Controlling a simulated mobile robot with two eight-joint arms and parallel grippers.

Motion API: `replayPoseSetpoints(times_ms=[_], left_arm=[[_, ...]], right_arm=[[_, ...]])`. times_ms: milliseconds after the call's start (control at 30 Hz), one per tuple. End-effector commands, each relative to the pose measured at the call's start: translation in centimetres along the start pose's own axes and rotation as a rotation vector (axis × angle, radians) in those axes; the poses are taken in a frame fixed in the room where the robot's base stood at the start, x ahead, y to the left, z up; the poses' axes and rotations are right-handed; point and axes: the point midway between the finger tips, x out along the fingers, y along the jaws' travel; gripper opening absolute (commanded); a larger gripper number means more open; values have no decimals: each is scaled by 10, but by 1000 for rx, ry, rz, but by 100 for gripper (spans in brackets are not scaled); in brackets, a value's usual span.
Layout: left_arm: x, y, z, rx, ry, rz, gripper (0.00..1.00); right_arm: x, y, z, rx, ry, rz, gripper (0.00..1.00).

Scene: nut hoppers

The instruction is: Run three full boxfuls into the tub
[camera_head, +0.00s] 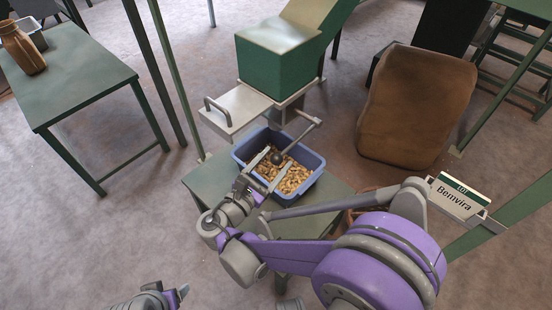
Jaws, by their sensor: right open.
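A green hopper (278,60) stands over a small table. Below it a pale drawer-like box (236,107) with a bar handle (217,110) sticks out to the left. A lever (301,138) ends in a dark ball knob (276,158) above the blue tub (317,178). The tub sits on the table and holds brown nuts (290,179). My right gripper (278,160) is open, with its fingers either side of the knob; I cannot tell whether they touch it. My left gripper (177,294) is low at the bottom edge, its fingers too unclear to judge.
A green table (75,75) at the left carries a brown jar (22,47). A large brown sack (416,107) stands right of the hopper. A sign (460,197) reading "Bemvira" is at the right. Green posts stand around; floor at the lower left is clear.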

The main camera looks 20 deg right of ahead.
Motion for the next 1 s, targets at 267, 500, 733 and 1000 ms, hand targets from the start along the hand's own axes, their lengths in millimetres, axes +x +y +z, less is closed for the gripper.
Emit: replayPoseSetpoints(times_ms=[267,500,733,1000], left_arm=[[0,0,0,0,0,0,71],[0,0,0,0,0,0,71],[0,0,0,0,0,0,71],[0,0,0,0,0,0,71]], right_arm=[[10,0,0,0,0,0,71],[10,0,0,0,0,0,53],[9,0,0,1,0,0,11],[9,0,0,1,0,0,0]])
